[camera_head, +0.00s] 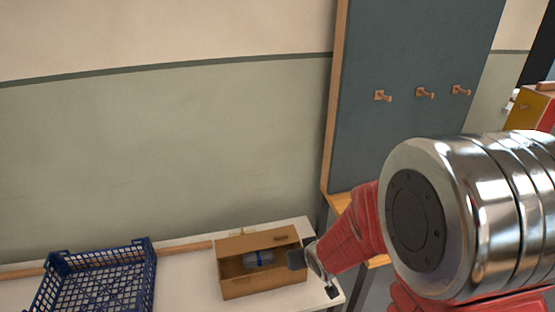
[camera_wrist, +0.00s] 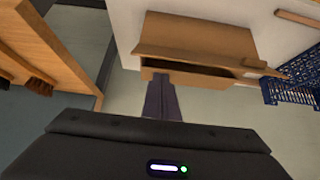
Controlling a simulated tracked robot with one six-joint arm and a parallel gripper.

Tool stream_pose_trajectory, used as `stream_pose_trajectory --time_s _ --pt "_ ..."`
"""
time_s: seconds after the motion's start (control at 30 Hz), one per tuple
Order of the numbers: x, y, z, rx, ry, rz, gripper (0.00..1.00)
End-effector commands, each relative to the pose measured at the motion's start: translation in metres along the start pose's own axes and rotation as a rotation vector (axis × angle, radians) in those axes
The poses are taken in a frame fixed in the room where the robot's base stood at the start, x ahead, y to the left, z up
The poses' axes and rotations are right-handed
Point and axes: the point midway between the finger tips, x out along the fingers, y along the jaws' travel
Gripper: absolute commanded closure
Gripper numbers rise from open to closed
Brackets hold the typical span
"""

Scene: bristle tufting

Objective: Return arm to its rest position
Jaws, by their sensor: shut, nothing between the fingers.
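My red and chrome arm fills the right of the head view. My gripper (camera_head: 312,268) is at the right end of an open wooden box (camera_head: 262,284), at the table's right side. In the wrist view, my gripper's fingers (camera_wrist: 162,97) are together with nothing between them. They point toward the wooden box (camera_wrist: 190,43). A grey cylinder with a blue band (camera_head: 258,259) lies inside the box in the head view. The box's inside is mostly hidden in the wrist view.
A blue plastic crate (camera_head: 150,278) stands on the white table (camera_head: 190,268), left of the box. A wooden strip lies along the table's back. A dark panel (camera_head: 410,55) with wooden pegs stands behind my arm.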

Motion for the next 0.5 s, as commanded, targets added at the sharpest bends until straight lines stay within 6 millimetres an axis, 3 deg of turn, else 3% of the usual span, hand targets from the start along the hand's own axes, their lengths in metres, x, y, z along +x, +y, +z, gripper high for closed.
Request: stream_pose_trajectory --time_s 0.17,0.33,0.5 --pt "0.000 0.003 0.011 -0.018 -0.043 0.011 1.00" --pt "-0.003 0.010 0.041 -0.024 -0.160 0.042 1.00" --pt "-0.022 0.018 0.064 -0.020 -0.277 0.075 1.00"
